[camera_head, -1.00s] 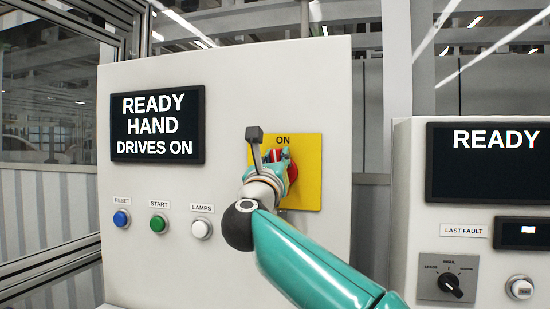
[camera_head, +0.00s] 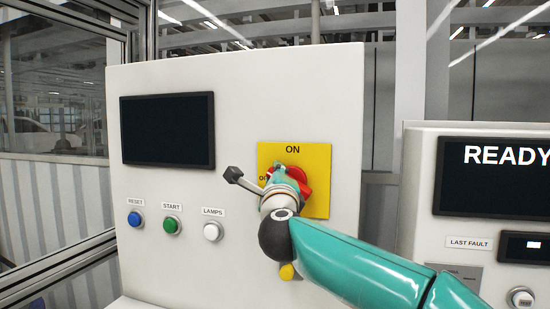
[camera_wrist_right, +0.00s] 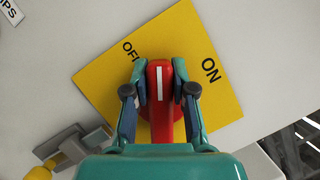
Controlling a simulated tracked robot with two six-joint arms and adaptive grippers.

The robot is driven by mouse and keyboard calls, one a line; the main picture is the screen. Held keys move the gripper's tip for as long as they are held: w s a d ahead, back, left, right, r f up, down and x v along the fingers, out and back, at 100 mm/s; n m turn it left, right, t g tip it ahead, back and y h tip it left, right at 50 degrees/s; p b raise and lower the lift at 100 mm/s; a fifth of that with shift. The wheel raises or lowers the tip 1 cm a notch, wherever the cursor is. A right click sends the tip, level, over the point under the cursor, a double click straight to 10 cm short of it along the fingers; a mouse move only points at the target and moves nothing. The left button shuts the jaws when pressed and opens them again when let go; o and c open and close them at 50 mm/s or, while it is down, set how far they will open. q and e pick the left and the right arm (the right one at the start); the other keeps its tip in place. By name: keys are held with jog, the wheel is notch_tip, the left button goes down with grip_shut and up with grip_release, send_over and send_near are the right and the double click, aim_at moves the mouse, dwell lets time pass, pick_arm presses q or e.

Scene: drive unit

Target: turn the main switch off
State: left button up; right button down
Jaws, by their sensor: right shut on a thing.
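The main switch is a red handle with a white mark (camera_wrist_right: 159,108) on a yellow plate (camera_head: 318,160) lettered ON and OFF. In the right wrist view the mark points between the two words, nearer OFF. My right gripper (camera_wrist_right: 160,91) has its fingers on either side of the red handle, shut on it. In the head view the gripper (camera_head: 287,180) and wrist hide much of the handle; OFF is partly covered. The display (camera_head: 167,130) on the same cabinet is dark. My left gripper is not in view.
Blue (camera_head: 134,219), green (camera_head: 172,225) and white (camera_head: 211,232) buttons sit left of the switch. A yellow knob (camera_head: 288,272) shows below my wrist. A second cabinet at the right has a lit READY display (camera_head: 490,180).

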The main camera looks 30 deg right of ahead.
jog(key=n+p, duration=0.2)
jog(key=p, duration=0.1)
jog(key=f+n+g+y+p, duration=0.1)
jog(key=n+p, duration=0.1)
jog(key=p, duration=0.1)
jog(key=shift+w+d+n+p, duration=0.1)
jog(key=shift+w+n+p, duration=0.05)
jog(key=shift+n+p, duration=0.2)
jog(key=shift+f+n+g+y+p, duration=0.3)
jog(key=shift+n+p, duration=0.25)
jog(key=shift+p, duration=0.1)
jog(key=c, duration=1.2)
grip_release()
jog(key=shift+o, duration=1.2)
jog(key=shift+w+d+f, duration=0.1)
jog(key=shift+w, duration=0.05)
jog(key=shift+s+a, duration=0.25)
jog(key=shift+s, duration=0.1)
jog(key=v, duration=1.1)
